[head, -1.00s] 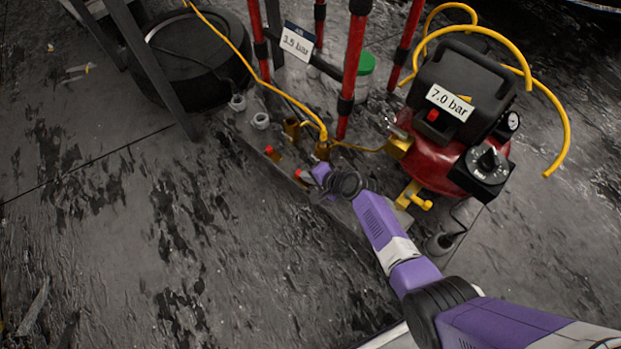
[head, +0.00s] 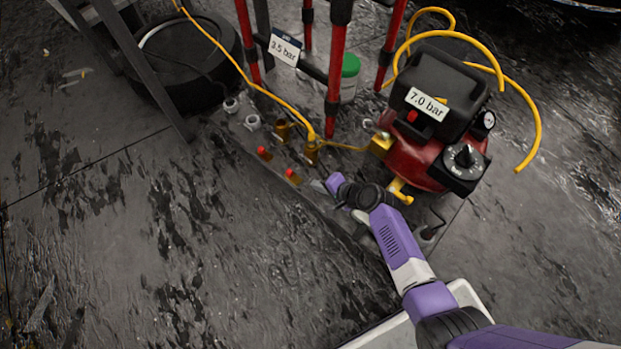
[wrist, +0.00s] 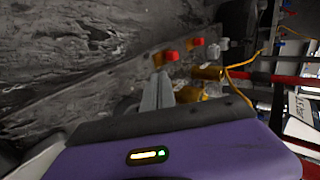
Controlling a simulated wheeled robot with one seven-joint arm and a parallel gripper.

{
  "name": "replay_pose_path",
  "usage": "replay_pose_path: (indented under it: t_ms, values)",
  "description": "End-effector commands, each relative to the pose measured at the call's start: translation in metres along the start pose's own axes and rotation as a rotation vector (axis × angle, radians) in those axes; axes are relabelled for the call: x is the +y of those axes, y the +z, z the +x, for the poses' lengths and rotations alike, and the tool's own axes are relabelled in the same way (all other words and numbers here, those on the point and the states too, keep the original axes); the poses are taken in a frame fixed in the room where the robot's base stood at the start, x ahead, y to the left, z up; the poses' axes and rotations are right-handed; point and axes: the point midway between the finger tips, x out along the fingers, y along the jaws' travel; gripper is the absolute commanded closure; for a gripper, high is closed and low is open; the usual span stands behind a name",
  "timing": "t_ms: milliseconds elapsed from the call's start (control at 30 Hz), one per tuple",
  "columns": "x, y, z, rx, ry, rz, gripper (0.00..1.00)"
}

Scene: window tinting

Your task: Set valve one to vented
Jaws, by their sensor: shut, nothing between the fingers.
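Two small brass valves with red tops stand on a strip on the floor: a nearer one (head: 293,176) and a farther one (head: 264,154). No label shows which is valve one, and their settings are too small to read. In the wrist view the red tops of the nearer valve (wrist: 170,55) and the farther valve (wrist: 197,42) lie just beyond my fingertips. My gripper (head: 319,186) is shut and empty, a little right of the nearer valve and apart from it. Its narrow fingers (wrist: 158,88) show side by side in the wrist view.
Brass fittings (head: 312,153) with a yellow hose and grey fittings (head: 252,123) stand behind the valves. A red compressor (head: 415,160) marked 7.0 bar is at right. Red posts (head: 334,100) and a black tyre (head: 185,60) stand behind. The floor at left is open.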

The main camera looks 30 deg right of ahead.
Motion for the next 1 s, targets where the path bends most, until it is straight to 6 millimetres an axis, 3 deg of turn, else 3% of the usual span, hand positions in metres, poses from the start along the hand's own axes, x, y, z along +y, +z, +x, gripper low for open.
replay_pose_path:
  t_ms: [100, 233, 900, 1000]
  values:
    - [-0.002, 0.0, -0.018, 0.001, 0.0, 0.001, 1.0]
    - [-0.001, 0.0, -0.026, 0.0, 0.0, 0.0, 1.0]
    - [0.0, 0.0, -0.028, 0.0, 0.0, -0.003, 1.0]
    - [-0.002, -0.007, -0.028, 0.028, -0.008, -0.034, 1.0]
